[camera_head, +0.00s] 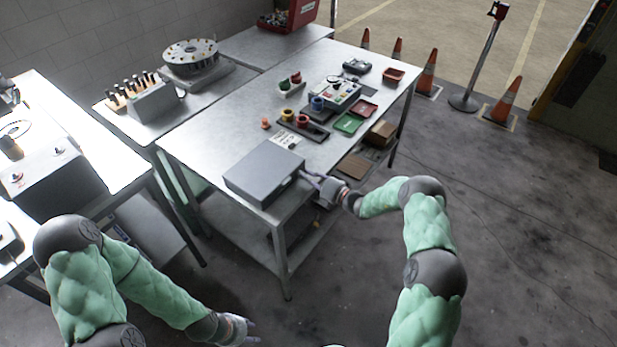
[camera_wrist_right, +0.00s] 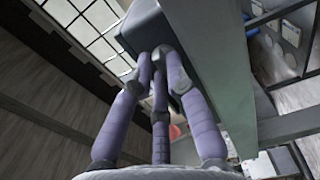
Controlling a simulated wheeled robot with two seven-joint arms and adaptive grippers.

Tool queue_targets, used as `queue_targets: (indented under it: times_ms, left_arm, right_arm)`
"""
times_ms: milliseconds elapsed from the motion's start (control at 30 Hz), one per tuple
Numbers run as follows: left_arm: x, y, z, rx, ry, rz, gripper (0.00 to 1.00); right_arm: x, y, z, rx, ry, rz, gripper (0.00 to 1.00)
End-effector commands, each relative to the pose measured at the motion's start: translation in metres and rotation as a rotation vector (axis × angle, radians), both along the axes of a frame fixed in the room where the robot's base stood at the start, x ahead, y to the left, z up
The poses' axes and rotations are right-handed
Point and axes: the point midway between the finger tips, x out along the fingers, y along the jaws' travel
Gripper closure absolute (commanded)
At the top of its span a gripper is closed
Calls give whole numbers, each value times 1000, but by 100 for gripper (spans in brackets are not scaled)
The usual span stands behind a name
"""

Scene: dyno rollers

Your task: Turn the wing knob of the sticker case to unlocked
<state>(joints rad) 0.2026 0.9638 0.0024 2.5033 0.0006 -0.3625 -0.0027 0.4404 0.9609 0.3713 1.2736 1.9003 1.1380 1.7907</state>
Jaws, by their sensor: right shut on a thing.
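The sticker case (camera_head: 262,172) is a grey box lying shut on the near edge of the metal table. My right gripper (camera_head: 312,177) is at the right-hand side of the case, with its purple fingers closed in against that side. In the right wrist view my right gripper (camera_wrist_right: 160,65) has its fingertips together at the grey case (camera_wrist_right: 143,22). The wing knob is hidden between the fingers, so its angle cannot be read. My left gripper (camera_head: 252,331) is empty and low at the bottom of the head view, away from the table, its fingers apart.
On the metal table (camera_head: 222,130) behind the case are a printed card (camera_head: 287,141), a dark tray with coloured rings (camera_head: 303,123), a green tray (camera_head: 348,123) and a control box (camera_head: 338,92). A lower shelf (camera_head: 250,226) runs beneath.

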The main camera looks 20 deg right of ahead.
Motion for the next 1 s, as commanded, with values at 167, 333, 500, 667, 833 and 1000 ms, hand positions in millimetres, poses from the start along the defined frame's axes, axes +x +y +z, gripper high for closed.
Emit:
queue_targets:
  times_ms: [167, 333, 500, 667, 833, 1000]
  left_arm:
    - [0, 0, 0, 0, 0, 0, 60]
    - [0, 0, 0, 0, 0, 0, 60]
    - [0, 0, 0, 0, 0, 0, 60]
    - [0, 0, 0, 0, 0, 0, 60]
    - [0, 0, 0, 0, 0, 0, 60]
    - [0, 0, 0, 0, 0, 0, 60]
  right_arm:
    - [0, -1, -1, 21, 18, -2, 100]
    - [0, -1, -1, 27, 22, -2, 100]
    - [0, -1, -1, 26, 22, -2, 100]
    - [0, -1, -1, 26, 22, -2, 74]
    - [0, -1, -1, 25, 22, -1, 74]
    - [0, 0, -1, 7, 8, -1, 74]
